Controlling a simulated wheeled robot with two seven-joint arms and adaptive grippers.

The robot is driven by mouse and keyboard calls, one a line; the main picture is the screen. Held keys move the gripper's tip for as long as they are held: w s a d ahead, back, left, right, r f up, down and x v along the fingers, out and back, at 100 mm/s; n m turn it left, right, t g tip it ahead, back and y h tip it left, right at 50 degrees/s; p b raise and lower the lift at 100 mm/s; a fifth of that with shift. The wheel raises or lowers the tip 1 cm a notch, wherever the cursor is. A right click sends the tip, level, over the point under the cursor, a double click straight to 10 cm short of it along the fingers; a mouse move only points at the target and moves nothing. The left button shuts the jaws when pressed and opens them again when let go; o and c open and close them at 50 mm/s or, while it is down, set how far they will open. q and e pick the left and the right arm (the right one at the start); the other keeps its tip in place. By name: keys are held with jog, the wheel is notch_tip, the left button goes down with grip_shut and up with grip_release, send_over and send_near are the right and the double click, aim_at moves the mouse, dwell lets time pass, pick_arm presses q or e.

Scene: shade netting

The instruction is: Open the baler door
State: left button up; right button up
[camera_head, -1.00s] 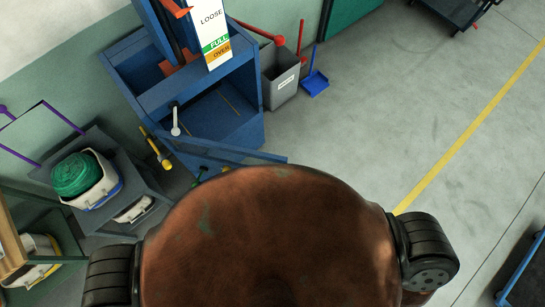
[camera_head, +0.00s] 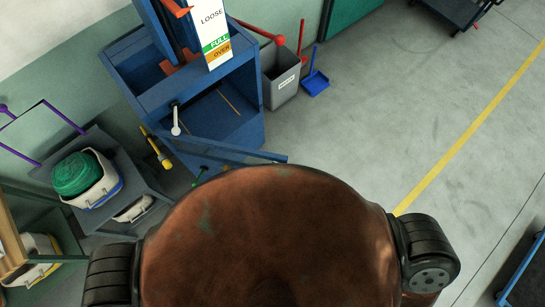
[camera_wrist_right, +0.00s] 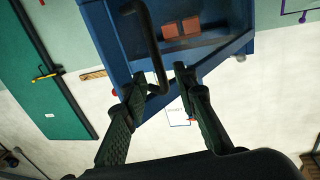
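The blue baler (camera_head: 160,96) stands at the upper left of the head view. A blue panel (camera_head: 235,152), seemingly its door, juts out at an angle from the front, with a gap between its right end and the body. A pale lever (camera_head: 176,120) stands at the front. In the right wrist view the baler (camera_wrist_right: 222,48) shows at the top with a dark bent bar (camera_wrist_right: 153,45) before it. My right gripper (camera_wrist_right: 157,88) has its fingers apart, the bar's lower end between them in the picture; contact cannot be told. My left gripper is out of view.
A grey bin (camera_head: 281,82) and a blue dustpan (camera_head: 315,82) stand right of the baler. A cart with a green bundle (camera_head: 75,175) is at left. A dark trolley (camera_head: 455,10) is at the far right. Floor beyond the yellow line (camera_head: 470,125) is mostly clear.

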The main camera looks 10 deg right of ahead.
jog(key=v, duration=0.7)
jog(key=shift+s, duration=0.3)
jog(key=shift+d, duration=0.1)
